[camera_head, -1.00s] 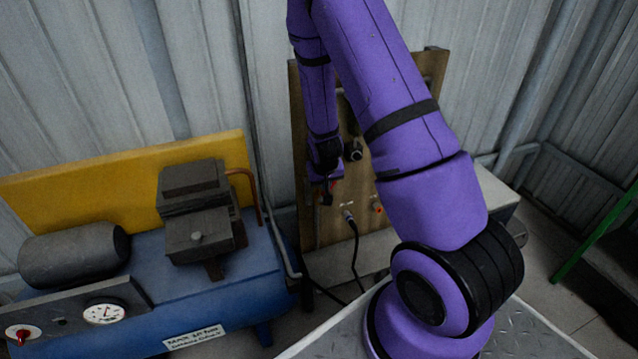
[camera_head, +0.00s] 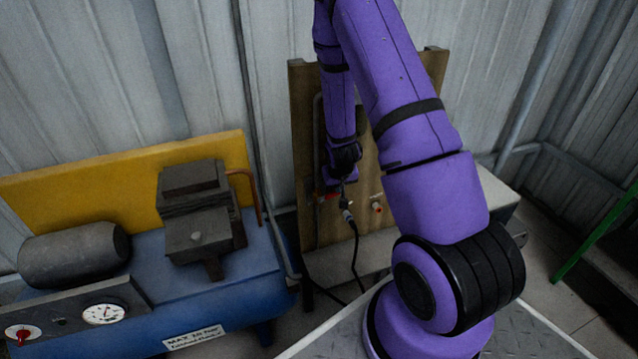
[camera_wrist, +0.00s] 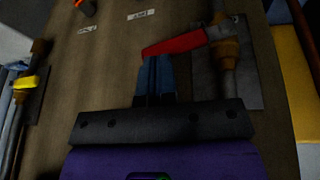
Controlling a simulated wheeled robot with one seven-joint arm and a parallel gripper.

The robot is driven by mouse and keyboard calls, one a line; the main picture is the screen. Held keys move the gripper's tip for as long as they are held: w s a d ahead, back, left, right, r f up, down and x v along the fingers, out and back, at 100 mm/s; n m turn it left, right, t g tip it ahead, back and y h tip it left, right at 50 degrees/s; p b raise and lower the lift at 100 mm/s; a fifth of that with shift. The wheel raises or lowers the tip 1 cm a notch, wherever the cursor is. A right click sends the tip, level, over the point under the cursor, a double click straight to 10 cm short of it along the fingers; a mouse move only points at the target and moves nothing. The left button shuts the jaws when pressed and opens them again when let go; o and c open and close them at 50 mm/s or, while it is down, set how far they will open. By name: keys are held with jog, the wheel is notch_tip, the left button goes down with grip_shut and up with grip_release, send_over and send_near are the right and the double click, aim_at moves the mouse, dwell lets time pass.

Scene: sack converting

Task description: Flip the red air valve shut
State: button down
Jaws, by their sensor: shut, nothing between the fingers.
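The red air valve lever (camera_wrist: 185,42) shows in the wrist view, lying across its pipe and slightly tilted. One end sits at the brass valve body (camera_wrist: 224,50). Its free end is at the tips of my gripper (camera_wrist: 157,62), which is shut with nothing between its fingers. The fingertips are at or touching the lever's edge; exact contact is unclear. In the head view a bit of the red lever (camera_head: 328,197) shows just left of my gripper (camera_head: 343,198), in front of the wooden board.
The wooden board (camera_head: 306,140) carries a plug with a black cable (camera_head: 348,217) and a small red-and-pale fitting (camera_head: 377,208). A yellow handle (camera_wrist: 25,82) sits on another pipe. A blue compressor (camera_head: 250,275) stands left. A metal wall is behind.

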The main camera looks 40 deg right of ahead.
jog(key=shift+s+d+f, duration=0.15)
jog(key=shift+d+f, duration=0.3)
jog(key=shift+f, duration=0.3)
jog(key=shift+s+f, duration=0.1)
jog(key=shift+f, duration=0.05)
jog(key=v, duration=1.1)
dwell(0.4)
